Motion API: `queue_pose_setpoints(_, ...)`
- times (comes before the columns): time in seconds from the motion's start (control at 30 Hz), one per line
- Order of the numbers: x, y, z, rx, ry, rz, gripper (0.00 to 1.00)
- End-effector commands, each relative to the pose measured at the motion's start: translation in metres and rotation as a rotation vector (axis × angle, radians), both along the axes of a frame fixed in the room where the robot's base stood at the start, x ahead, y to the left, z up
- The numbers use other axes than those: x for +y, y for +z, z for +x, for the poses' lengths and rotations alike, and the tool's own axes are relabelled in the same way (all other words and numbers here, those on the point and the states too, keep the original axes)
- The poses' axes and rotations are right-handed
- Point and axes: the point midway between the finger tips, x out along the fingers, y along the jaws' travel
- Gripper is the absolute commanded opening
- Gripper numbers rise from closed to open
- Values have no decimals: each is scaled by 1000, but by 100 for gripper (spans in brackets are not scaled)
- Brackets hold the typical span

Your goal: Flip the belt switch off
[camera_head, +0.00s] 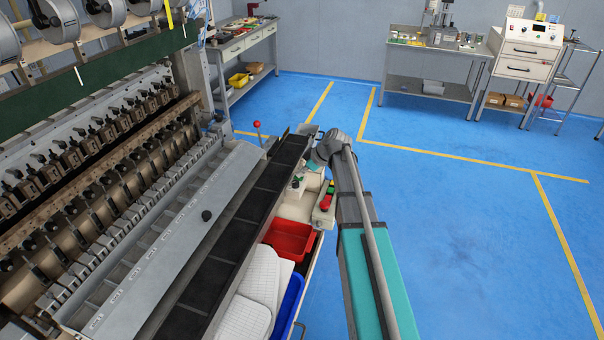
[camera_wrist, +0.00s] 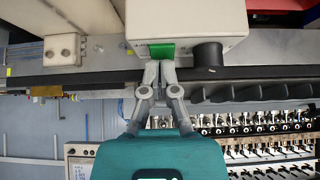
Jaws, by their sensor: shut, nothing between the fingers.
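A green rectangular switch (camera_wrist: 161,51) sits on the edge of a white control box (camera_wrist: 190,20) in the wrist view. I take it for the belt switch; its position, on or off, cannot be read. My gripper (camera_wrist: 160,64) is shut and empty, with its fingertips right at the lower edge of the green switch; whether they touch it is unclear. In the head view the black conveyor belt (camera_head: 238,222) runs along the front of the coil winder (camera_head: 110,190). My teal gripper body is beside the belt's far part, and its fingertips are not clear there.
A dark cylindrical knob (camera_wrist: 208,57) stands close right of the switch. A small grey box (camera_wrist: 62,50) is farther left. In the head view, a red bin (camera_head: 288,238), a blue bin (camera_head: 290,305) and white pads lie beside the belt. The blue floor to the right is clear.

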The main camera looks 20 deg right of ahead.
Motion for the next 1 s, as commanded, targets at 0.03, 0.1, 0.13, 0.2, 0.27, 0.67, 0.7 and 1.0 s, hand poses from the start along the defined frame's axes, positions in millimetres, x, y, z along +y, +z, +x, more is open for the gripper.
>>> queue_pose_setpoints(0.03,2,2,1,-1,1,0,0)
queue_pose_setpoints(0.1,4,2,3,0,1,0,0)
queue_pose_setpoints(0.13,5,3,3,0,1,0,0)
queue_pose_setpoints(0.2,6,3,4,0,1,0,0)
queue_pose_setpoints(0.27,7,3,4,0,1,0,0)
queue_pose_setpoints(0.67,7,4,4,0,1,0,0)
queue_pose_setpoints(0.7,7,4,4,0,1,0,0)
queue_pose_setpoints(1.0,6,16,3,0,2,0,0)
